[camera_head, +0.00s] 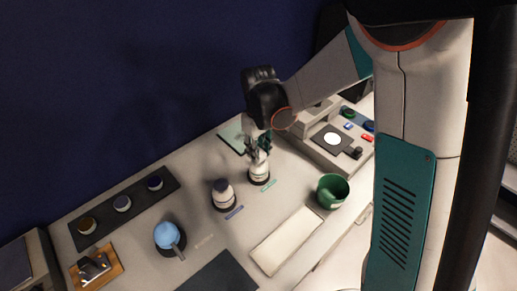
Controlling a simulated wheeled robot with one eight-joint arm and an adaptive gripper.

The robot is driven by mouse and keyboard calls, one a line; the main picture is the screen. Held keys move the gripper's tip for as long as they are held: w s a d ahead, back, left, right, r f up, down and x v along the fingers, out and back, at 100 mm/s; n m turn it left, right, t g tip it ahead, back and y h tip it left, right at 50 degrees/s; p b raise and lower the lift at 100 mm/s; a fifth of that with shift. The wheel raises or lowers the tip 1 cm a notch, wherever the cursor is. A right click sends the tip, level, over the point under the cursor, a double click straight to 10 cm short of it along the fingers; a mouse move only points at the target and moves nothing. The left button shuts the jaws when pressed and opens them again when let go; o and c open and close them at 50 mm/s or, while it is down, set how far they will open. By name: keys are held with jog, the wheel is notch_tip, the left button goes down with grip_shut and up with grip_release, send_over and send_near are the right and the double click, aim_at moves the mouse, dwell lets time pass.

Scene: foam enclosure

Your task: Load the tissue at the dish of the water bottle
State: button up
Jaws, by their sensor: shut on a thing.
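My gripper (258,152) points down, shut at the top of a white bottle (259,173). This bottle stands upright on a dark round dish, with a green strip in front of it. A second white bottle (223,195) with a dark cap stands to the left on another dark base, with a purple strip in front. I cannot tell which of the two is the water bottle. I cannot pick out a tissue with certainty. The fingers partly hide the top of the gripped bottle.
A green cup (327,200) and a pale flat tray (266,260) are to the right and front. A blue round object (168,234) and a dark rack (104,216) with several round containers are left. A device (319,156) stands behind right. Bare table lies between them.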

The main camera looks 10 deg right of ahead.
jog(key=shift+f+b, duration=0.65)
jog(key=shift+f, duration=0.15)
dwell(0.6)
jog(key=shift+r, duration=0.1)
dwell(0.4)
jog(key=shift+r+p, duration=2.2)
jog(key=shift+r, duration=1.3)
